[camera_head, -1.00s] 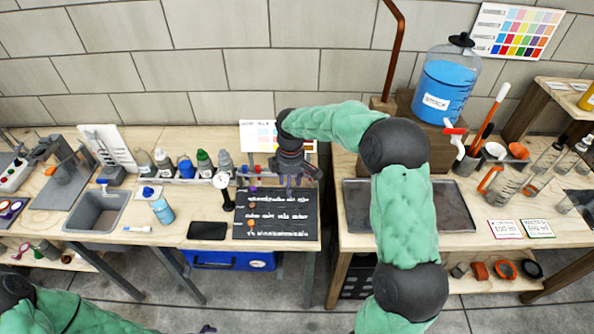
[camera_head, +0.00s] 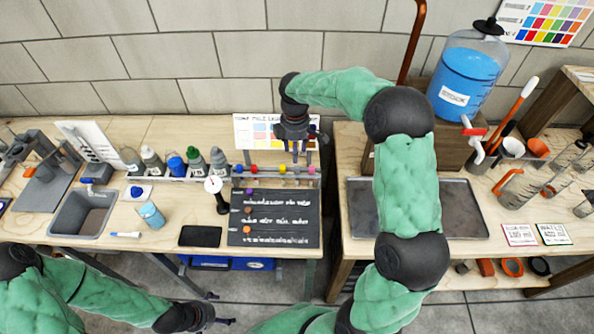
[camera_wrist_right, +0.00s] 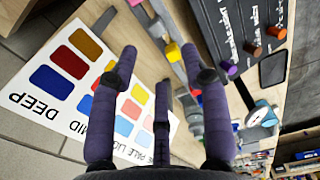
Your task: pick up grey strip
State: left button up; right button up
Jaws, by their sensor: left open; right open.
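A narrow dark grey strip (camera_wrist_right: 103,22) lies on the wood near the table's edge, beside the colour chart (camera_wrist_right: 75,80), at the top left of the right wrist view. I cannot make it out in the head view. My right gripper (camera_wrist_right: 158,62) is open and empty, its purple fingers spread over the chart and the wood, apart from the strip. In the head view the right gripper (camera_head: 295,158) hangs at the back of the left table, in front of the chart (camera_head: 262,132). My left gripper (camera_head: 222,309) is open, low at the front, away from the table.
A rail (camera_head: 240,171) with coloured pieces runs behind a black lettered board (camera_head: 280,220). Bottles (camera_head: 176,166), a dial gauge (camera_head: 216,190) and a black slab (camera_head: 200,237) stand or lie to the left. A metal tray (camera_head: 460,210) is on the right table.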

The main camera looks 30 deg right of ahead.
aim_at(296, 167)
notch_tip(296, 167, down, 3)
jog(key=shift+w+d+f, duration=0.15)
notch_tip(296, 167, down, 5)
jog(key=shift+b, duration=0.95)
jog(key=c, duration=0.8)
